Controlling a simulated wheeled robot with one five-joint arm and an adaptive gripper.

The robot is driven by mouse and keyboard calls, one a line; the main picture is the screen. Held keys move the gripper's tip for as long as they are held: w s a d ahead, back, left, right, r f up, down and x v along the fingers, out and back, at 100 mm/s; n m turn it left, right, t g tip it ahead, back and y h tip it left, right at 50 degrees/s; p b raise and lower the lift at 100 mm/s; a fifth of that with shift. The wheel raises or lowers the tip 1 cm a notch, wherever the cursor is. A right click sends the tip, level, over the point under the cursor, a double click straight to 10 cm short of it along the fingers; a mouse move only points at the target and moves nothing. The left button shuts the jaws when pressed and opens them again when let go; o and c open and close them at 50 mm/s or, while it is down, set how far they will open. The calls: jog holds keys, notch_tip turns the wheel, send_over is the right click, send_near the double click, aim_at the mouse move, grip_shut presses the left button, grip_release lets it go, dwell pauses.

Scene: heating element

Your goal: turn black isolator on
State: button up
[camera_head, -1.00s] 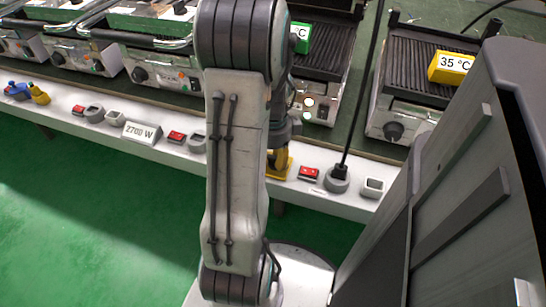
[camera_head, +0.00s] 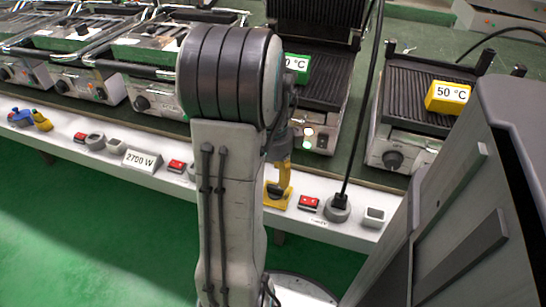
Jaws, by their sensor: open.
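I cannot make out a black isolator in the head view; my arm (camera_head: 230,150) stands upright across the middle and covers part of the bench. A yellow isolator-like part (camera_head: 277,192) shows just right of my arm on the white ledge. A blue part (camera_head: 20,117) and another yellow part (camera_head: 42,121) sit on the ledge at the far left. A section of my wrist shows behind the arm's upper joint, above the yellow part. My gripper's fingertips are hidden, so their distance to anything cannot be told.
Contact grills (camera_head: 412,110) line the green bench. A yellow "50 °C" display (camera_head: 447,97) and a green one (camera_head: 298,66) stand on them. Red switches (camera_head: 309,202), a grey socket with a plugged black cable (camera_head: 338,208) and a "2700 W" sign (camera_head: 142,160) are on the ledge. Green floor is clear at left.

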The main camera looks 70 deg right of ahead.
notch_tip(320, 180, up, 6)
dwell(0.4)
jog(key=shift+r, duration=0.1)
dwell(0.5)
